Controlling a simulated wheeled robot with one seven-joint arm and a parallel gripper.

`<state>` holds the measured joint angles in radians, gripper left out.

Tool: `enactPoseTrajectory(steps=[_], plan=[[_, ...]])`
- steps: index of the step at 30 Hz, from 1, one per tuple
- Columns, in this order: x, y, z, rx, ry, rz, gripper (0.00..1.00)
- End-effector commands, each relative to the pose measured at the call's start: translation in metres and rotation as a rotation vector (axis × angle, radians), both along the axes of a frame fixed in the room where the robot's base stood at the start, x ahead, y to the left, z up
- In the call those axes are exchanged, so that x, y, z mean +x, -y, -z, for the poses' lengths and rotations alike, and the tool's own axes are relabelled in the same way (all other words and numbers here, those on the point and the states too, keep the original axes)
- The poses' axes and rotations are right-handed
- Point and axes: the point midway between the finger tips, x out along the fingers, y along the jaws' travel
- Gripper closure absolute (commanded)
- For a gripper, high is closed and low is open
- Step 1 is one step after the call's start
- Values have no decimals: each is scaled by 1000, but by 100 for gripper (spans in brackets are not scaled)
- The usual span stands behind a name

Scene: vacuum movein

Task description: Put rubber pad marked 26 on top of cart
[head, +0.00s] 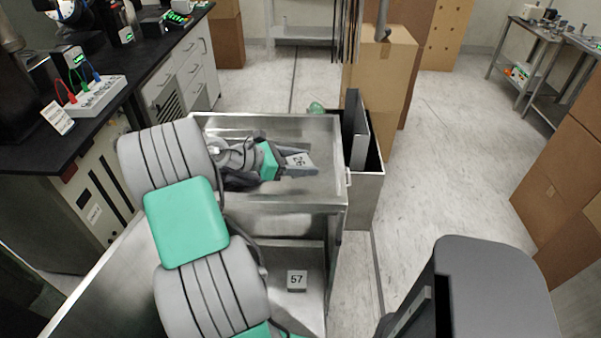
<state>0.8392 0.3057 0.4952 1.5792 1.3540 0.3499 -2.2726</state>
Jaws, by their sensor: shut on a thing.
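The rubber pad marked 26 (298,160) is a grey, flat piece with its white label facing up. My gripper (281,164) is shut on it and partly hidden by my wrist. The cart (326,184) is a metal cart with a shallow, rimmed top tray, in the middle of the head view. The pad is inside the outline of the top tray. I cannot tell whether it touches the tray floor or hangs just above it. My arm comes in over the cart's left side.
A piece marked 57 (297,281) lies lower down, below the tray. An open metal bin (365,190) with a dark panel stands right behind the cart. A black-topped bench (110,90) is at left, cardboard boxes (570,170) at right. Floor between is clear.

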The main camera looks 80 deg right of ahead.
Motion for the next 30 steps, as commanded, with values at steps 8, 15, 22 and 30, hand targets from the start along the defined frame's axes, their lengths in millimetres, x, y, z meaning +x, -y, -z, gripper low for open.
enactPoseTrajectory(steps=[8, 15, 22, 30], plan=[[4, 14, 34, 0, -2, 1, 86], [5, 14, 47, -2, 2, 1, 86], [5, 14, 50, -2, 1, 0, 41], [4, 14, 50, -2, 1, 1, 22]])
